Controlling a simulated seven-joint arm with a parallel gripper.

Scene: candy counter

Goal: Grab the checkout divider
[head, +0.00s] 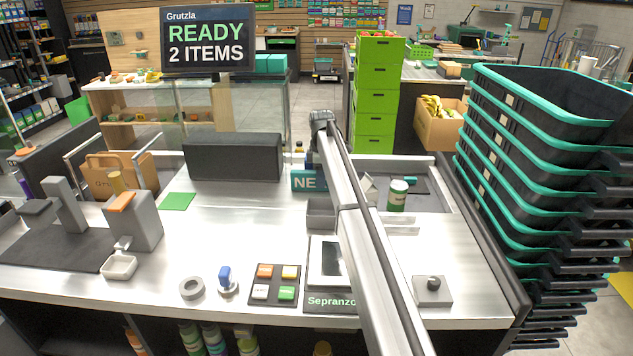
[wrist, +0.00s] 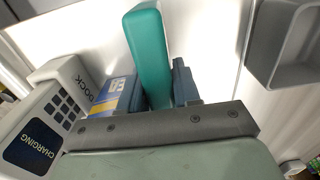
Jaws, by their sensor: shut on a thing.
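The checkout divider is a teal bar; in the head view its side with white letters "NE" (head: 304,181) shows left of my arm, and the rest is behind the arm. In the wrist view the teal bar (wrist: 148,50) runs up between the fingers. My gripper (wrist: 160,80) is shut on it, with a dark blue finger at its right side. In the head view my arm hides most of the gripper. I cannot tell whether the divider touches the counter.
In the wrist view a white charging dock (wrist: 60,75) is at left. A black box (head: 233,157) stands left of the divider, a green-labelled jar (head: 397,196) right. Stacked baskets (head: 540,150) border the right.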

